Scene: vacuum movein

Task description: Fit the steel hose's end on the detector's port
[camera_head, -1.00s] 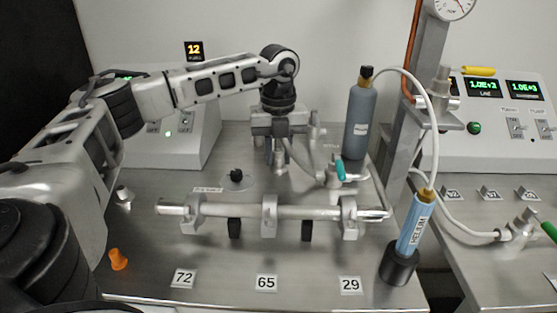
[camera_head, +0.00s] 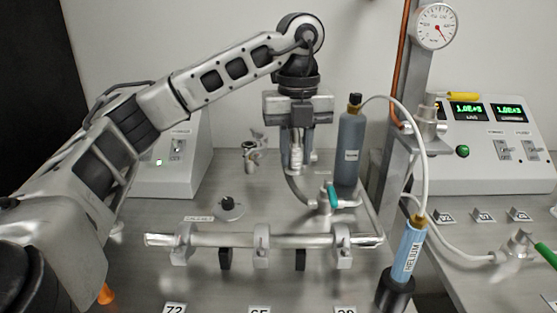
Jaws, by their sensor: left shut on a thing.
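My left gripper (camera_head: 297,148) hangs down at the centre, shut on the end of the steel hose (camera_head: 294,185). The hose end points upward between the fingers. The hose bends down to a valve with a teal handle (camera_head: 333,196) on the bench. A steel fitting (camera_head: 250,152), which may be the detector's port, stands behind and left of the gripper, apart from the hose end. A grey box with a green light (camera_head: 170,160), perhaps the detector, stands at the left. My right gripper is not in view.
A horizontal steel pipe (camera_head: 210,240) on clamps crosses the front. A grey bottle (camera_head: 350,150) stands just right of the gripper. A blue helium cylinder (camera_head: 408,252) with a white tube stands at the right, near a steel post. An orange cap (camera_head: 106,293) lies front left.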

